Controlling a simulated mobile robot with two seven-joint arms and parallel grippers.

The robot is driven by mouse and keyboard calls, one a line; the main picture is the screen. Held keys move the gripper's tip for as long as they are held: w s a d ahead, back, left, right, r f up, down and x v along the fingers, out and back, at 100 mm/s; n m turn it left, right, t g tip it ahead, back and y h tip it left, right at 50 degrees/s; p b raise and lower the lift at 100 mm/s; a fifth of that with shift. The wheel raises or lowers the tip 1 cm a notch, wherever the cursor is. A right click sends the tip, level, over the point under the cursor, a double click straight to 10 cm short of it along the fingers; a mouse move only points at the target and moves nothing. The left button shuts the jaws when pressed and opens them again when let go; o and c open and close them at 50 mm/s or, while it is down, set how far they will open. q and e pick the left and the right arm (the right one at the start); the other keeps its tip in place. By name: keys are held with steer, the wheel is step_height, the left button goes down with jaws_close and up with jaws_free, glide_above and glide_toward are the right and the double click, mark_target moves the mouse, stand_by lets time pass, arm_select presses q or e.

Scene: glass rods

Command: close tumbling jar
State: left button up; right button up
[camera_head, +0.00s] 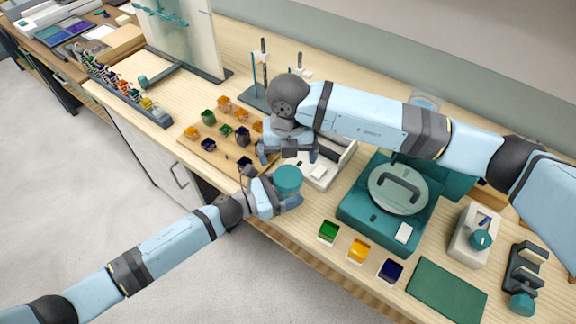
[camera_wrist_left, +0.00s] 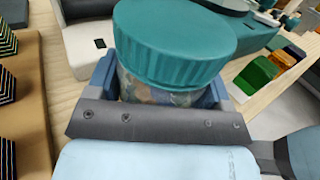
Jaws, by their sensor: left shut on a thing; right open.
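The tumbling jar has a ribbed teal lid (camera_wrist_left: 175,42) on top and a clear body (camera_wrist_left: 165,92) with mixed coloured pieces inside, seen in the left wrist view. In the head view the jar's teal lid (camera_head: 288,178) shows near the table's front edge. My left gripper (camera_head: 284,197) is shut around the jar's body below the lid and holds it upright. I cannot tell how tightly the lid sits. My right gripper (camera_head: 290,157) is open, just behind and above the lid, apart from it.
A wooden board (camera_head: 196,150) with several coloured pieces lies left of the jar. A white device (camera_head: 322,172) stands behind it. A teal machine (camera_head: 372,226) with a round handled lid is at right. Green (camera_head: 328,232), orange (camera_head: 358,250) and dark blue (camera_head: 390,270) containers line the front edge.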

step_height(320, 180, up, 6)
steer(key=shift+f, duration=0.15)
arm_select(q)
steer(key=o, duration=1.7)
steer(key=shift+o, duration=0.2)
steer(key=shift+a, duration=0.15)
steer(key=b+v, duration=0.2)
steer(key=v, duration=1.1)
steer(key=shift+s+a+b, duration=0.2)
steer(key=shift+a+b, duration=0.05)
steer(key=shift+b, duration=0.1)
arm_select(e)
steer(key=shift+f, duration=1.4)
